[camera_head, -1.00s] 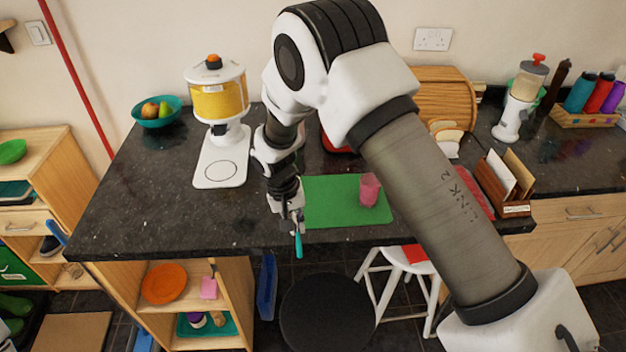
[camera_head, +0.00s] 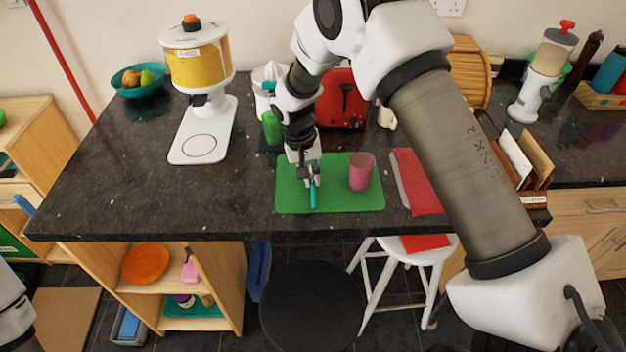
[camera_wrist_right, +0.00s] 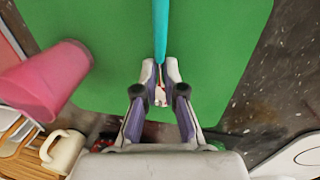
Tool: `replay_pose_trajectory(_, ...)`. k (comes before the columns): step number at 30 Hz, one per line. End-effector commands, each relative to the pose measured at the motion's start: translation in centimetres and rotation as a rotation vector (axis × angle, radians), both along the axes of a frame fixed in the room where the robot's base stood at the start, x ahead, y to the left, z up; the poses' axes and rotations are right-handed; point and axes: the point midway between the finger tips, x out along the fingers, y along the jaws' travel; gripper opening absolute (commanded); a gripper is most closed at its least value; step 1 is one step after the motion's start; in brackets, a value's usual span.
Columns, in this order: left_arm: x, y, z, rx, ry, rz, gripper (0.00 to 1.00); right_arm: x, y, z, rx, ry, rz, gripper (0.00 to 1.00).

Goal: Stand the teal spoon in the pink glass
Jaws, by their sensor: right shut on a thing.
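The teal spoon (camera_head: 313,196) hangs from my right gripper (camera_head: 309,176), which is shut on it over the green mat. In the right wrist view the spoon's teal handle (camera_wrist_right: 160,30) extends away from the fingertips (camera_wrist_right: 161,72). The pink glass (camera_head: 360,174) stands upright on the green mat, a little to the right of the spoon and apart from it. The glass also shows at the left of the right wrist view (camera_wrist_right: 45,80). My left gripper is not in view.
The green mat (camera_head: 290,200) lies on the dark counter. A dispenser with yellow contents (camera_head: 199,70) stands left, a red toaster (camera_head: 341,100) behind, and a red cloth (camera_head: 417,180) right of the mat. The counter (camera_head: 110,190) at left is bare. A white stool (camera_head: 405,252) stands in front.

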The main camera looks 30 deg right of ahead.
Motion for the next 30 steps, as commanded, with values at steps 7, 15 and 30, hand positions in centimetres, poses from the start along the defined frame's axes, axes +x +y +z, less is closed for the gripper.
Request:
replay_pose_trajectory(7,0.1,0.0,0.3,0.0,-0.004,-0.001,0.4,0.0,0.0,0.2,0.0,-0.001,-0.001,0.26)
replay_pose_trajectory(15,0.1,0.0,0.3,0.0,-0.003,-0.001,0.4,0.0,0.0,0.3,0.001,-0.001,0.0,0.34)
replay_pose_trajectory(30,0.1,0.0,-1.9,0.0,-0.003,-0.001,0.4,0.8,1.4,8.8,-0.001,-0.006,0.0,0.34)
